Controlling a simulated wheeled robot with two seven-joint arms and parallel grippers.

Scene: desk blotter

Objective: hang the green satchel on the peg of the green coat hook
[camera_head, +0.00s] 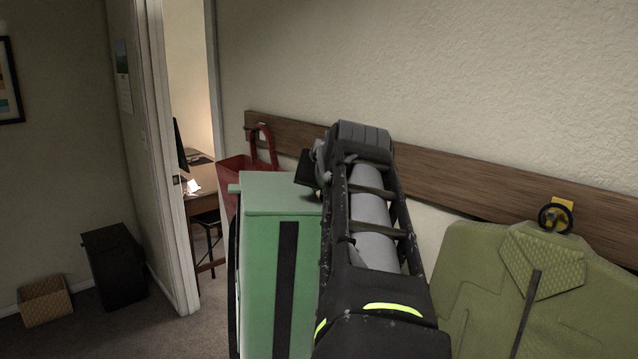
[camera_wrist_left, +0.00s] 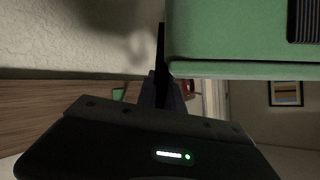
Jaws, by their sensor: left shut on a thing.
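The green satchel (camera_head: 272,270), a boxy mint-green bag with a dark vertical strap, is upright in the middle of the head view, in front of the wall rail. In the left wrist view the satchel (camera_wrist_left: 240,45) fills the upper right. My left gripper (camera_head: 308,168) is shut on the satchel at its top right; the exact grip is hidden. The dark finger of my left gripper (camera_wrist_left: 160,65) touches or nearly touches its edge. The green coat hook is not clear in the head view. A small green patch (camera_wrist_left: 118,94) by the rail in the wrist view may be it.
A wooden rail (camera_head: 460,188) runs along the wall. A red bag (camera_head: 236,170) hangs on it behind the satchel. A black bin (camera_head: 112,265) and a wicker basket (camera_head: 45,300) stand on the floor.

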